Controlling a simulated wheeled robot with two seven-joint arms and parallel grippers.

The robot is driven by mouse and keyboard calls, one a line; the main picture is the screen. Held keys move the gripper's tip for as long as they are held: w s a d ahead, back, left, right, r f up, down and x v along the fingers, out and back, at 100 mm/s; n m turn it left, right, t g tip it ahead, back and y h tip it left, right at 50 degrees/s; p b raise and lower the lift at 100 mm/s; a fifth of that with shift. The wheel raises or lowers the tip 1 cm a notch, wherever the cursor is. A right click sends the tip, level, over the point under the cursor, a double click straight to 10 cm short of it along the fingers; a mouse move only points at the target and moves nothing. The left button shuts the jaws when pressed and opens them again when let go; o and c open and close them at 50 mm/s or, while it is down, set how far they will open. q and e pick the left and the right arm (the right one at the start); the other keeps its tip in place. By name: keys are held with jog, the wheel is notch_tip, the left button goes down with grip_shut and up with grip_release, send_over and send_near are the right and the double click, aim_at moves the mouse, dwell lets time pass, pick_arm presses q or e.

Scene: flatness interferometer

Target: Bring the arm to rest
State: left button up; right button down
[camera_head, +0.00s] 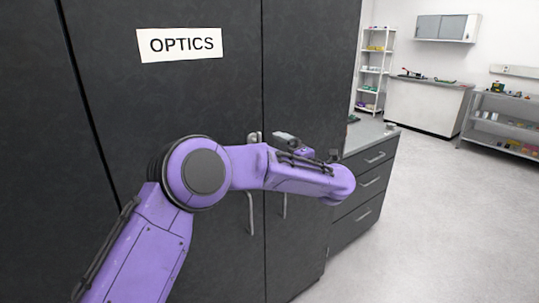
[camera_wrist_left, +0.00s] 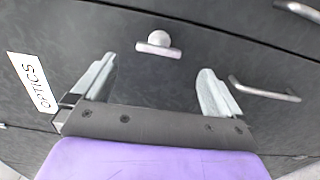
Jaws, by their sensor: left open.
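My left arm (camera_head: 200,175), purple, reaches in from the lower left in the head view, in front of a dark grey cabinet (camera_head: 165,105). My left gripper (camera_wrist_left: 155,82) is open and empty in the left wrist view, its two pale fingers spread wide apart. In the head view the gripper is mostly hidden behind the forearm. The fingers face the cabinet front, with a T-shaped silver knob (camera_wrist_left: 160,44) beyond the gap between them. My right gripper is in neither view.
The cabinet doors look shut, with bar handles (camera_head: 250,213) and an OPTICS sign (camera_head: 180,44). A drawer unit (camera_head: 369,180) with a worktop stands to the right. Farther back are shelves (camera_head: 374,70), a bench (camera_head: 425,105) and a low rack (camera_head: 505,120). The floor (camera_head: 440,220) at right is clear.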

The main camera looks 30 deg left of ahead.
pick_arm(q)
jog(key=shift+v, duration=1.1)
jog(key=d+f+m+t+h, duration=0.3)
jog(key=f+m+t+h, duration=0.1)
jog(key=f+m, duration=0.35)
jog(key=d+f+m+t+h, duration=0.25)
jog(key=f+m, duration=0.35)
jog(key=f, duration=0.3)
jog(key=s+f+m+h, duration=0.4)
jog(key=s+f+m, duration=0.25)
jog(key=f, duration=0.55)
jog(key=s+a+f+m+g+h, duration=0.1)
jog(key=s+f+m+g, duration=0.15)
jog(key=s+f, duration=0.6)
jog(key=s+f+m+g+h, duration=0.1)
jog(key=s+f+g+h, duration=0.3)
jog(key=s, duration=0.7)
jog(key=s+a+f+g+y, duration=0.1)
jog(key=s+f+g, duration=0.1)
jog(key=s, duration=0.6)
jog(key=s+a+f+m+g+y, duration=0.1)
jog(key=s+f, duration=0.3)
jog(key=s, duration=0.5)
jog(key=shift+a+g, duration=0.4)
jog(key=shift+a, duration=0.35)
jog(key=shift+s+f+m, duration=0.1)
jog(key=shift+m, duration=0.15)
